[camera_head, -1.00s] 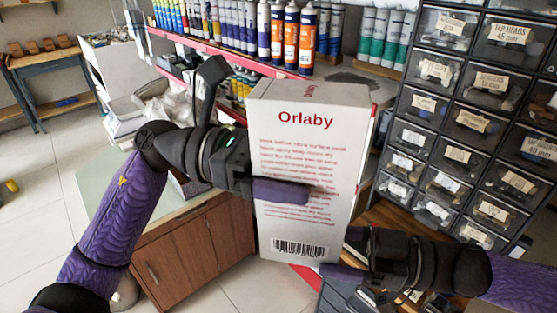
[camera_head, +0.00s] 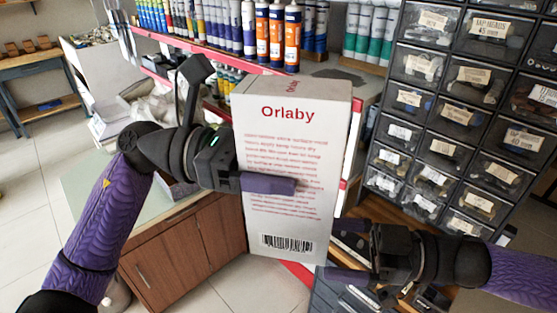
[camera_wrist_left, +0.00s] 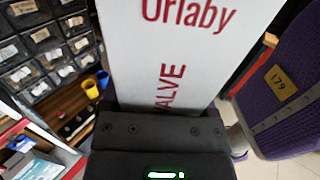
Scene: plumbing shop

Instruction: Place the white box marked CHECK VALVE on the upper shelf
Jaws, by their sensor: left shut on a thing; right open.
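A tall white box (camera_head: 287,140) with red "Orlaby" lettering and a barcode stands upright in the air in the head view. In the left wrist view the box (camera_wrist_left: 185,50) shows "Orlaby" and red letters reading "VALVE"; the rest of the marking is out of view. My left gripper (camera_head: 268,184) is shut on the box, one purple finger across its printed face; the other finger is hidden. My right gripper (camera_head: 345,250) is open and empty, just right of the box's lower end. A red-edged shelf (camera_head: 150,72) lies behind, bearing sealant tubes.
Sealant tubes (camera_head: 262,35) fill much of the shelf. A bare grey stretch (camera_head: 335,74) shows right of the box top. A dark drawer cabinet (camera_head: 455,110) stands close on the right. A brown cupboard (camera_head: 185,240) is below left, with open floor farther left.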

